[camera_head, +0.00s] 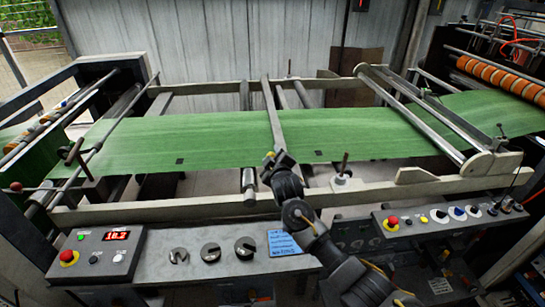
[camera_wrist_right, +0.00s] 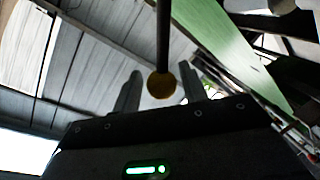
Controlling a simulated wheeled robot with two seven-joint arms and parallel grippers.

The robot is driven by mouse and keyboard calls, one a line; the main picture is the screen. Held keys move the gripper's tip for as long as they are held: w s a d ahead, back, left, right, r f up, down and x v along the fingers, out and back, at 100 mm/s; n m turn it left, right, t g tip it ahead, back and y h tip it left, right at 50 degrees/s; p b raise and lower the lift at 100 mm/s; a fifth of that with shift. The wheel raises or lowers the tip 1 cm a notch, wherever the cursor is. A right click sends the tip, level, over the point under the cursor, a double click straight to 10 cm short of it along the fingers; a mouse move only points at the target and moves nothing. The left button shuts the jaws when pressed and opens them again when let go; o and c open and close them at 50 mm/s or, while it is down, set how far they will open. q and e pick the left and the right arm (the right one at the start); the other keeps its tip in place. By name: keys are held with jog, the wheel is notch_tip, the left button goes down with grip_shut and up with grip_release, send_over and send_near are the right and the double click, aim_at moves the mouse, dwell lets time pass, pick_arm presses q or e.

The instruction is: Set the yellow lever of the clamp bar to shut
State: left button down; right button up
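A pale bar (camera_head: 273,112), which looks like the clamp bar, crosses over the green sheet (camera_head: 215,133) from front to back near the middle. A small yellow spot, likely the lever's end (camera_head: 269,155), shows at the bar's near end, mostly hidden by my right gripper (camera_head: 276,160). The fingers stand apart, with a gap on both sides of the knob. I cannot tell whether they touch it. My left gripper is out of view.
A front rail (camera_head: 150,212) runs below the sheet. A control panel (camera_head: 95,252) with a red button and red display is at left, another panel (camera_head: 440,220) at right.

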jog(key=shift+o, duration=0.4)
jog(key=shift+r, duration=0.1)
jog(key=b+v, duration=0.1)
jog(key=v, duration=0.9)
jog(key=shift+s+d+b, duration=0.15)
jog(key=shift+s+b, duration=0.15)
jog(key=shift+s, duration=0.05)
